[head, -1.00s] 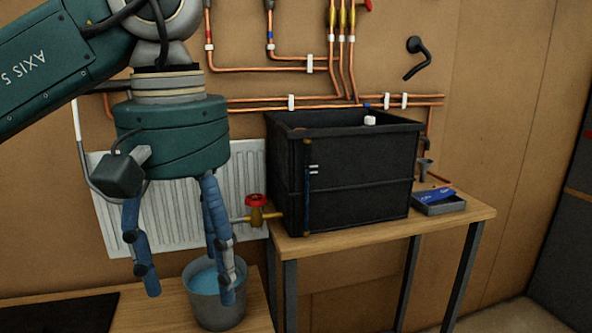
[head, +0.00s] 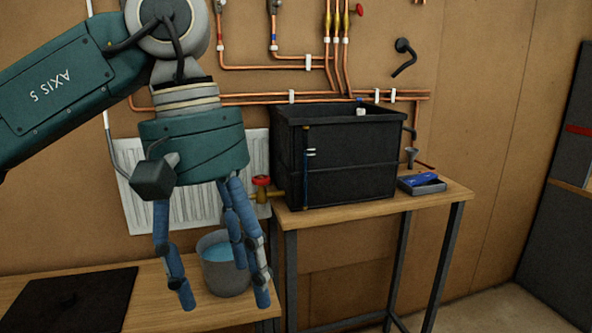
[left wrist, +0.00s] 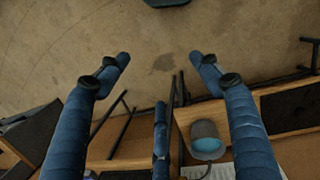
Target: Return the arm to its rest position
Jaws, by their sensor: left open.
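My left gripper (head: 222,300) hangs fingers-down in the head view, in front of the radiator (head: 190,200) and the grey bucket (head: 226,278). Its blue fingers are spread apart with nothing between them. In the head view one finger covers part of the bucket, which holds bluish water. My right gripper is not in view.
A black tank (head: 345,165) stands on the wooden table (head: 420,203), with a red-handled valve (head: 261,183) at its left. A small tray (head: 422,187) lies right of it. A dark mat (head: 75,305) lies on the lower bench (head: 160,290). Copper pipes (head: 300,98) cross the wall.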

